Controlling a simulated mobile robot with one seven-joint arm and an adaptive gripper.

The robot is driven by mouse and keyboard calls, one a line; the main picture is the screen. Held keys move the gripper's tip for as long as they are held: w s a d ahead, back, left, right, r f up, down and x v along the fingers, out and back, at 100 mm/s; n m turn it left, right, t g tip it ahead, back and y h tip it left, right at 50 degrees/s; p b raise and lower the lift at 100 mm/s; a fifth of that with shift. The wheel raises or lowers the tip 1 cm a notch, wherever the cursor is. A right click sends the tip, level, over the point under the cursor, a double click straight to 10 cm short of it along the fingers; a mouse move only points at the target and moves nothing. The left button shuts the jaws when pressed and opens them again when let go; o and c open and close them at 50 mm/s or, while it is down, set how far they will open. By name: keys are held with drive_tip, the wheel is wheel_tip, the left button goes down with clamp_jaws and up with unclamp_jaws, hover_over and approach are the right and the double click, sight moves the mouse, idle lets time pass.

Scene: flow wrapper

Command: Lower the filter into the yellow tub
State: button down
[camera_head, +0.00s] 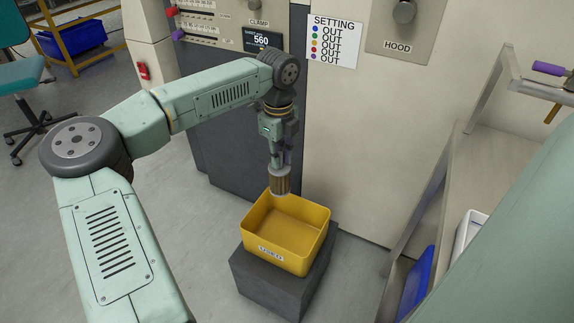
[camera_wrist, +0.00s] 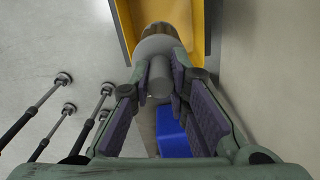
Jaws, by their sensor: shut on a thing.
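The filter (camera_head: 280,183) is a tan pleated cylinder with a grey end and a narrow grey stem. My gripper (camera_head: 276,162) is shut on it and points down, with the filter hanging below the fingers. In the wrist view the filter (camera_wrist: 158,40) shows its grey end and stem, and the gripper's purple pads (camera_wrist: 160,80) stand on both sides of the stem. The yellow tub (camera_head: 287,258) is open and looks empty, with a label on its front. The filter is over the tub's back left part, its lower end near the rim level in the head view; the exact height is unclear.
The tub stands on a dark grey block (camera_head: 265,285). A machine with a cream panel (camera_head: 370,150) rises right behind it. A shelf rack (camera_head: 435,190) with a blue bin (camera_head: 416,285) stands at the right. Grey floor (camera_head: 190,215) is open at the left.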

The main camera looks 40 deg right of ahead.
sight(286, 182)
drive_tip(key=shift+s+d+r+n, duration=0.35)
drive_tip(key=shift+s+d+n, duration=0.15)
drive_tip(key=shift+n, duration=0.1)
drive_tip(key=shift+f, duration=0.1)
wheel_tip(286, 182, down, 10)
drive_tip(key=b, duration=0.5)
drive_tip(key=shift+b, duration=0.3)
